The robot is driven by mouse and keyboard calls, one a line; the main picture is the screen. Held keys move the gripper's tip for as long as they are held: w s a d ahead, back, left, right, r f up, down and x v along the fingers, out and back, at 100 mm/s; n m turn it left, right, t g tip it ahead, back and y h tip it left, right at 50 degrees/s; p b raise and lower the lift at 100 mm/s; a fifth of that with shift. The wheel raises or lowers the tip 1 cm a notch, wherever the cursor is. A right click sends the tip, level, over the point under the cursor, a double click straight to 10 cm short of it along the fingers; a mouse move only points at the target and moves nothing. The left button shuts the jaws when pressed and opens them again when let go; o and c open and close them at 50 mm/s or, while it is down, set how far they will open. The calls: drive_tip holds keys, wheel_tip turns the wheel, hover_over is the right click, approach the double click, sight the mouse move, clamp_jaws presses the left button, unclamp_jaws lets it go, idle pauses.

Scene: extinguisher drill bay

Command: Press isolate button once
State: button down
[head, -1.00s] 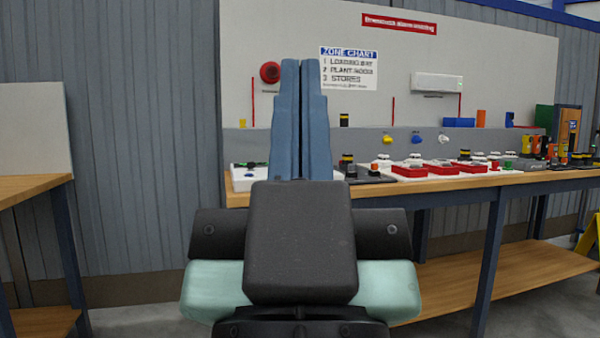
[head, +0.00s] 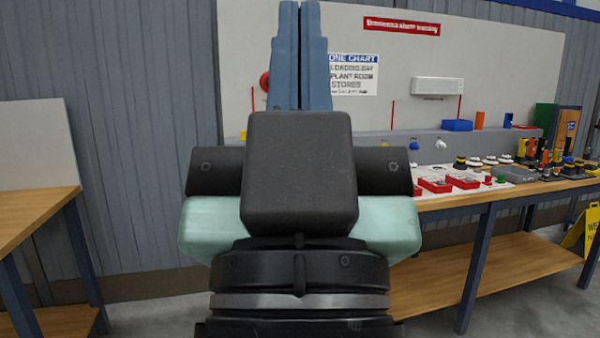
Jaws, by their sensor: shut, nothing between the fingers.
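My gripper (head: 300,50) points up and away in the middle of the head view, its two blue-grey fingers shut together with nothing between them. The wide black and pale green body of my wrist hides the left part of the workbench (head: 470,206). I cannot pick out the isolate button. Several buttons and devices stand on the bench to the right of my gripper, including red boxes (head: 434,185) and a black-and-yellow button (head: 460,163). They are too small to read. My fingers appear apart from them.
A zone chart (head: 355,75) and a partly hidden red bell (head: 264,82) are on the back board. A blue bin (head: 456,125) sits on the ledge. Another wooden table (head: 32,205) stands at left. A yellow floor sign (head: 583,232) is at far right.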

wheel_tip(320, 180, up, 16)
drive_tip(key=p, duration=1.3)
drive_tip(key=shift+r+p, duration=0.15)
drive_tip(key=shift+p, duration=0.15)
drive_tip(key=shift+w, duration=0.1)
